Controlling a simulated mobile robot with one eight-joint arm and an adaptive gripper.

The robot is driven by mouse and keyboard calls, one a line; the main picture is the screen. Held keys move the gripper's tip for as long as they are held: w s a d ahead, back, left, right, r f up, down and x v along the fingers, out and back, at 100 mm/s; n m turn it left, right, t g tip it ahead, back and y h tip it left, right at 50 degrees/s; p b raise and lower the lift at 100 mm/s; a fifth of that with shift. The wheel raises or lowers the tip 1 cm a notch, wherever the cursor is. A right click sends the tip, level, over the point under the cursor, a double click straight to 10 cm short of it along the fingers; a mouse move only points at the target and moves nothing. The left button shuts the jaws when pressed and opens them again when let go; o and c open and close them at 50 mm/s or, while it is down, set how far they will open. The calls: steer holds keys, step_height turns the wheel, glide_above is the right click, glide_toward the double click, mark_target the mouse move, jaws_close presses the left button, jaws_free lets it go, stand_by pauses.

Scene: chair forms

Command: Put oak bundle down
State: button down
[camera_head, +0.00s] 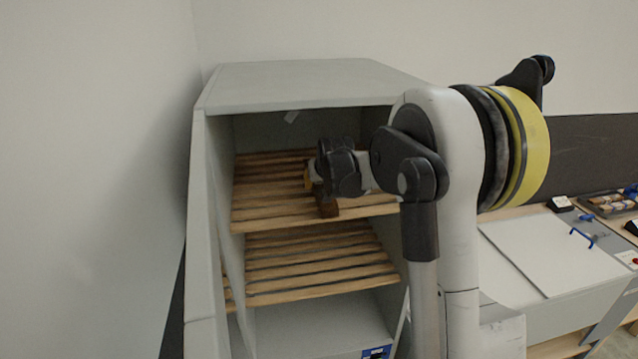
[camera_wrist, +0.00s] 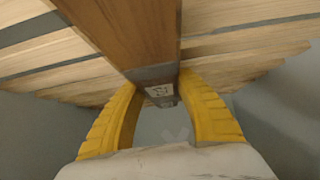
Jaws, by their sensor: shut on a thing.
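The oak bundle (camera_head: 327,207) is a small brown block at the upper slatted shelf (camera_head: 268,190) of the grey cabinet. In the wrist view the oak bundle (camera_wrist: 140,30) is brown wood with a dark grey band and a small white label. My gripper (camera_head: 312,176) reaches into the cabinet's upper bay. In the wrist view my gripper (camera_wrist: 158,88) has its yellow fingers shut on the banded part of the bundle. Pale shelf slats (camera_wrist: 235,55) show behind the bundle. I cannot tell whether the bundle touches the slats. My wrist hides part of it in the head view.
The cabinet (camera_head: 203,220) has side walls and a top (camera_head: 310,82) close around my arm. A second slatted shelf (camera_head: 315,265) lies below. The upper shelf's left part is clear. A workbench with a white board (camera_head: 550,255) and small tools stands at right.

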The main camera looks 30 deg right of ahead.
steer(key=shift+f+b, duration=0.3)
steer(key=shift+f, duration=0.05)
steer(key=c, duration=0.8)
jaws_free()
steer(key=shift+c, duration=0.2)
steer(key=shift+s, duration=0.1)
steer(key=v, duration=1.2)
